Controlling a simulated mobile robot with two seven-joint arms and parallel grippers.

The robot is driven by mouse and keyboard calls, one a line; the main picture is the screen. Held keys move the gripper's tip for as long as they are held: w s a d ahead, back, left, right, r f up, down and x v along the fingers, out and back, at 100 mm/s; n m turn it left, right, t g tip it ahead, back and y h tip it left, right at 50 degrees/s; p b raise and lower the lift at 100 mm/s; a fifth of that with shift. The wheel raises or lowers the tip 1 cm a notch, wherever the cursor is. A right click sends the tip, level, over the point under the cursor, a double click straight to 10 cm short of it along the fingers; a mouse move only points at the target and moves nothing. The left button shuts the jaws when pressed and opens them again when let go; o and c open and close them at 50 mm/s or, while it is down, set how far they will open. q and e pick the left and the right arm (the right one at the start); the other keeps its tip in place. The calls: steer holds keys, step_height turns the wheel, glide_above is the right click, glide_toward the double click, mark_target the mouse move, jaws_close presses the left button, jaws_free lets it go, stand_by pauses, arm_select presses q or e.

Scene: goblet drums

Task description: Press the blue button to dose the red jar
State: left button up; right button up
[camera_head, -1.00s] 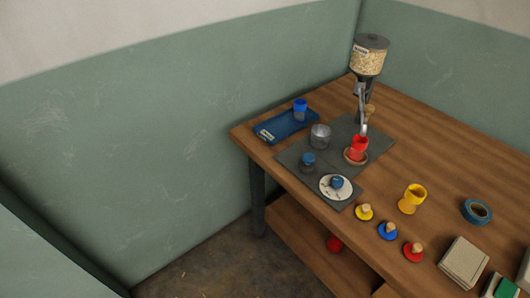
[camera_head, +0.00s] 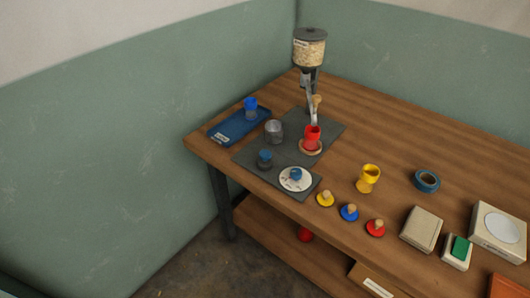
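The red jar (camera_head: 312,136) stands upright on a round wooden coaster (camera_head: 311,149), below the spout of a dispenser (camera_head: 309,52) whose clear hopper is full of pale grains. I cannot see into the jar. A blue knob-like piece (camera_head: 296,174) sits on a white disc (camera_head: 290,184) at the front of the dark grey mat. Another dark blue piece (camera_head: 264,158) stands on the mat to its left. I cannot tell for certain which of these is the blue button. Neither of my grippers is in view.
A blue tray (camera_head: 226,134) holds a blue jar (camera_head: 251,107). A grey metal cup (camera_head: 273,131) stands on the mat. A yellow jar (camera_head: 368,178), yellow, blue and red lids (camera_head: 375,228), blue tape (camera_head: 427,181) and pale boxes (camera_head: 421,229) lie to the right. A red ball-like thing (camera_head: 305,234) is below.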

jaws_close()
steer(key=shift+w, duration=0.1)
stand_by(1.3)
